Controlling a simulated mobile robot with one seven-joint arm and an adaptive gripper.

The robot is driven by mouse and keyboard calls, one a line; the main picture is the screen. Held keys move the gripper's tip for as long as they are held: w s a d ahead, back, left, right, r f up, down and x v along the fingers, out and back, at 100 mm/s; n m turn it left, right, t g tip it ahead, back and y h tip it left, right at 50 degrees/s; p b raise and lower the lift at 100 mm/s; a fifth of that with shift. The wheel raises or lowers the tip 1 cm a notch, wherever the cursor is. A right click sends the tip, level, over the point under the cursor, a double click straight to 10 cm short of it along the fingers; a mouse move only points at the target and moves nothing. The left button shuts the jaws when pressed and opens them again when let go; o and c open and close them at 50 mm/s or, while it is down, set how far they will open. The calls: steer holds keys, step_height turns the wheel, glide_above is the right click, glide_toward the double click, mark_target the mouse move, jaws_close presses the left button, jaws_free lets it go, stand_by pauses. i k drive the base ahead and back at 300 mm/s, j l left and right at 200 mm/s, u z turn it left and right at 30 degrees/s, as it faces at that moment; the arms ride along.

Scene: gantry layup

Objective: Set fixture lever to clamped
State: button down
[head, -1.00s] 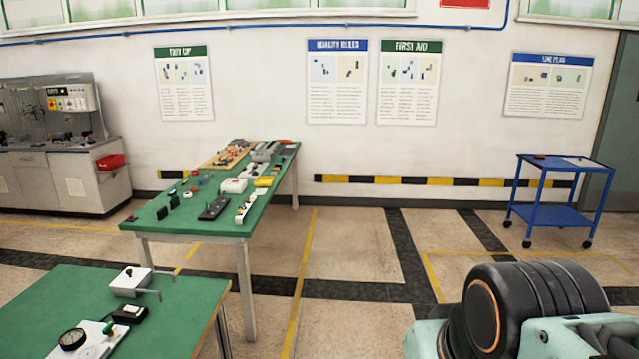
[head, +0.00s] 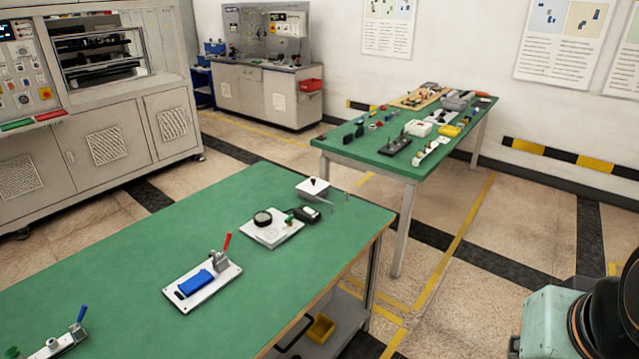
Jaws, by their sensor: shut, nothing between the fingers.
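A white fixture plate (head: 222,280) lies on the near green table, with a blue block (head: 196,283) on it. At its far right end stands a grey clamp with a red-handled lever (head: 228,241). The red handle points up, leaning slightly right. Whether the clamp presses on the block is too small to tell. A second device with an upright blue handle (head: 82,313) sits at the lower left. The task does not say which lever is meant, and I see no label. My gripper is out of view; only part of my arm shows at the lower right.
On the near green table (head: 120,265) a gauge plate (head: 275,236) and a white box (head: 312,188) stand beyond the fixture. A second green table (head: 350,150) with many parts is behind. A grey machine (head: 110,140) stands left. Open floor lies at the right.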

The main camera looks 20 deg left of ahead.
mark_target(229, 237)
steer(key=u, duration=1.3)
steer(key=i+u, duration=0.3)
steer(key=i+l+u, duration=0.2)
steer(key=u, duration=0.15)
steer(key=i+l, duration=0.15)
steer(key=i, duration=0.15)
steer(key=i+l, duration=0.15)
steer(key=i, duration=0.1)
